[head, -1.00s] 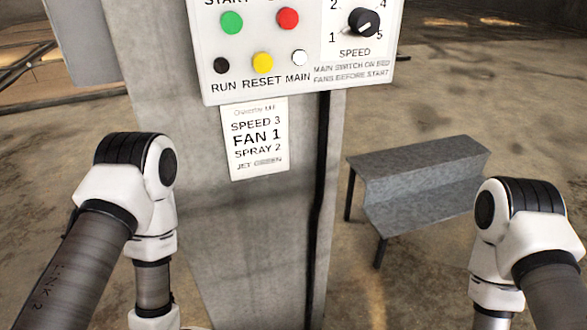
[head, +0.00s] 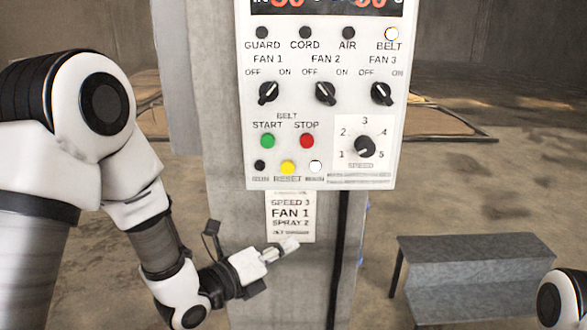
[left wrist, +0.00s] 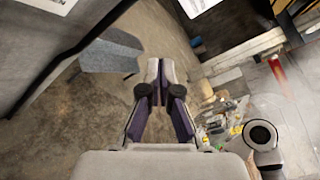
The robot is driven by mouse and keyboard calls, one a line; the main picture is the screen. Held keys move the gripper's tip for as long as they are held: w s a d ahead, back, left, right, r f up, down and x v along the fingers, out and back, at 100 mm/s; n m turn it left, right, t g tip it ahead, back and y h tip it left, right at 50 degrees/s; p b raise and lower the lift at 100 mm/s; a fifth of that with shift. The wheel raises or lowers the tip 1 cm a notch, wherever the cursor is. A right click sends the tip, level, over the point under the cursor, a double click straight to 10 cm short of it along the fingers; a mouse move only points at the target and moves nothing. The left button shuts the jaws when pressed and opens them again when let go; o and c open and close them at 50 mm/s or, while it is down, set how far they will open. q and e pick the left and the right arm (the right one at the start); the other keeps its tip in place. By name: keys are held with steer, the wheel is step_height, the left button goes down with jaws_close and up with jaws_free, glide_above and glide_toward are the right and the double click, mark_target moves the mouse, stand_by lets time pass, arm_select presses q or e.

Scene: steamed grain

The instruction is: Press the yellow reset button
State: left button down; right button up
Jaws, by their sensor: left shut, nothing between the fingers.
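The yellow reset button (head: 288,167) is on the bottom row of the white control panel (head: 245,120), above the word RESET. A black button (head: 260,166) is to its left and a white one (head: 316,167) to its right. My left gripper (head: 290,244) is in front of the column, below the panel and over the lower edge of the paper note. It is shut and empty, apart from the button. In the left wrist view the closed fingers (left wrist: 158,68) point toward the floor and the grey step. My right gripper is out of view.
The green start button (head: 267,141) and red stop button (head: 307,141) sit just above the yellow one. The speed dial (head: 365,146) is to the right. Fan switches (head: 326,93) are higher up. A grey step (head: 480,262) stands on the floor at the right.

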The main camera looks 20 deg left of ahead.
mark_target(287, 167)
arm_select(q)
step_height(287, 167, up, 10)
steer(key=f+t+p, duration=0.1)
steer(key=p, duration=0.1)
steer(key=shift+m+h, duration=0.4)
steer(key=shift+w+a+r+p, duration=0.15)
steer(key=shift+w+a+p, duration=0.3)
steer(key=shift+w, duration=1)
steer(key=shift+w+a+r+p, duration=0.15)
steer(key=shift+w+a+p, duration=0.25)
steer(key=shift+w, duration=1.05)
steer(key=shift+w+a+r+p, duration=0.25)
steer(key=shift+w+a, duration=0.35)
steer(key=shift+w, duration=0.85)
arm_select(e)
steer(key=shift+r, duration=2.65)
arm_select(q)
steer(key=shift+w+f+b, duration=0.1)
steer(key=shift+w+b, duration=0.2)
steer(key=shift+b, duration=0.15)
steer(key=shift+w+a, duration=0.1)
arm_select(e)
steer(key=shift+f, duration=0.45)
